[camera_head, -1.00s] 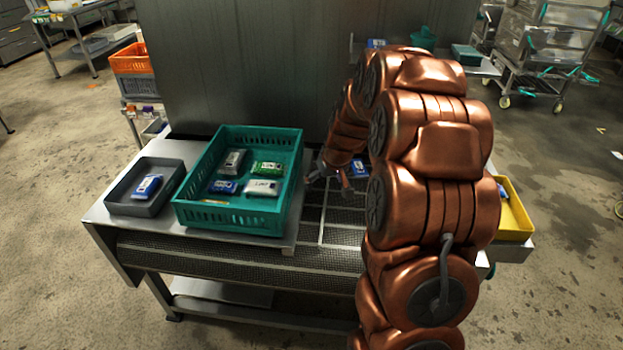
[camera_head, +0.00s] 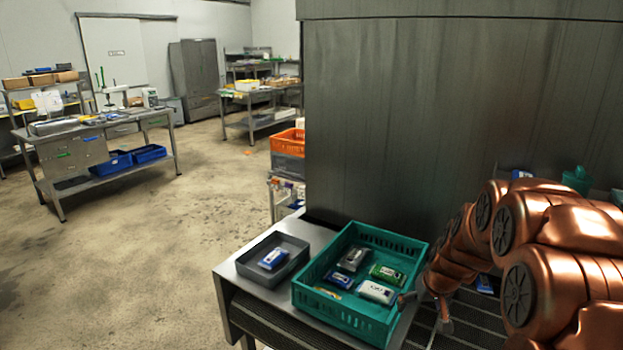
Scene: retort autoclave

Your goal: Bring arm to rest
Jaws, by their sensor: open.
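My copper-coloured arm (camera_head: 560,260) fills the lower right of the head view, bent over the metal work table. My gripper (camera_head: 424,308) hangs low at the right side of the teal crate (camera_head: 372,320), over the dark grated part of the table. Its fingers are apart and I see nothing between them. The arm partly hides the gripper and the table behind it. The teal crate holds several pouches, among them a green one (camera_head: 388,274) and a white one (camera_head: 376,292).
A grey tray (camera_head: 250,271) with a blue pouch (camera_head: 273,258) sits left of the crate. A tall dark metal panel (camera_head: 420,120) stands behind the table. Orange and grey crates (camera_head: 287,142) are stacked at its left. A workbench (camera_head: 105,130) stands far left; open floor (camera_head: 150,250) lies between.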

